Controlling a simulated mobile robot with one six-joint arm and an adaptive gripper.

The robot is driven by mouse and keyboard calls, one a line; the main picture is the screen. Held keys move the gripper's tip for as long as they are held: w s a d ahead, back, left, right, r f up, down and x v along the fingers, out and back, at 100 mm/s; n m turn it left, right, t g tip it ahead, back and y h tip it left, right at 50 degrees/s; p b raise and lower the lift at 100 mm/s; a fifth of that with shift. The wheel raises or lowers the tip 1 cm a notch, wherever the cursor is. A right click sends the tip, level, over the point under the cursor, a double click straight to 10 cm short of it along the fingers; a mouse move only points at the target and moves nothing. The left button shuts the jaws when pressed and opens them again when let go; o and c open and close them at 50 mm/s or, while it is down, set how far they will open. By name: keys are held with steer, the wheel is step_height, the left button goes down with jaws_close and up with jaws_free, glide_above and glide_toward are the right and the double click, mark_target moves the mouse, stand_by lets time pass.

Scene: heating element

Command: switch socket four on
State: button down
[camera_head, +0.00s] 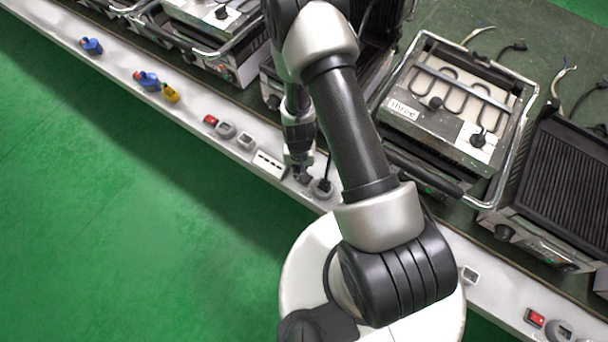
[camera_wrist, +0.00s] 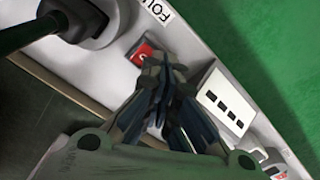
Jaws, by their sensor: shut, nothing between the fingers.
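The red switch (camera_wrist: 143,54) of socket four shows in the wrist view, partly hidden by my fingertips. Whether it is on or off cannot be told. A label reading "FOU", cut off by the picture edge, (camera_wrist: 163,10) lies beside it on the white strip. A black plug (camera_wrist: 88,22) sits in the round socket left of the switch; plug and socket also show in the head view (camera_head: 323,187). My gripper (camera_wrist: 163,68) is shut and empty, its tips right at the switch's edge. I cannot tell whether they touch it. In the head view my gripper (camera_head: 303,178) points down at the strip.
A white panel with several dark slots (camera_wrist: 224,106) lies right of my fingers. Green floor (camera_head: 130,220) in front is clear.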

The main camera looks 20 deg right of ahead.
steer(key=shift+r, duration=0.1)
step_height(320, 180, up, 7)
steer(key=p, duration=0.7)
stand_by(0.5)
